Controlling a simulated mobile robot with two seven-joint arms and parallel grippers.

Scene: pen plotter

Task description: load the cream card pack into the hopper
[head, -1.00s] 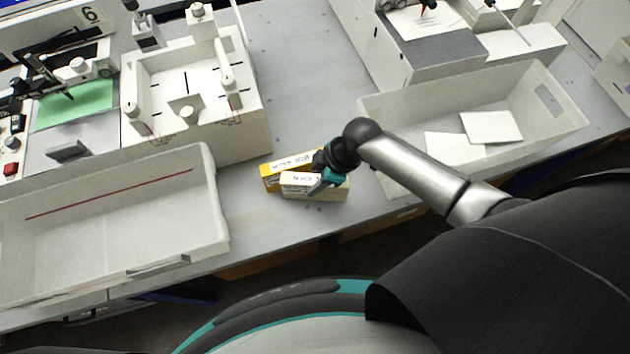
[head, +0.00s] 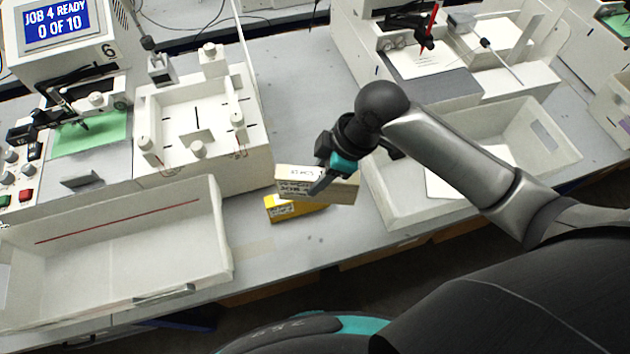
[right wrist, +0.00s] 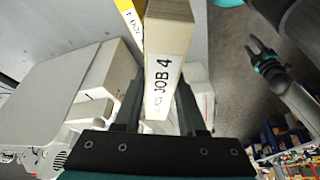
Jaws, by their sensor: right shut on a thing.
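The cream card pack (head: 293,181) is held above the table in my right gripper (head: 320,183). In the right wrist view the pack (right wrist: 166,45) shows "JOB 4" on its near end, between the two fingers. A white open-topped bay with round-knobbed guides (head: 196,120), which looks like the hopper, is left of the pack in the head view, on the plotter marked 6. Its floor shows bare with dark slots. My left gripper (right wrist: 264,54) shows small in the right wrist view, fingers apart and empty; it is outside the head view.
A yellow pack (head: 284,209) lies on the table below the cream pack. A white tray (head: 222,240) stands front left; another tray (head: 376,196) with pale cards stands right. The plotter's screen (head: 56,20) reads "JOB 4 READY 0 OF 10". Bare table lies behind the packs.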

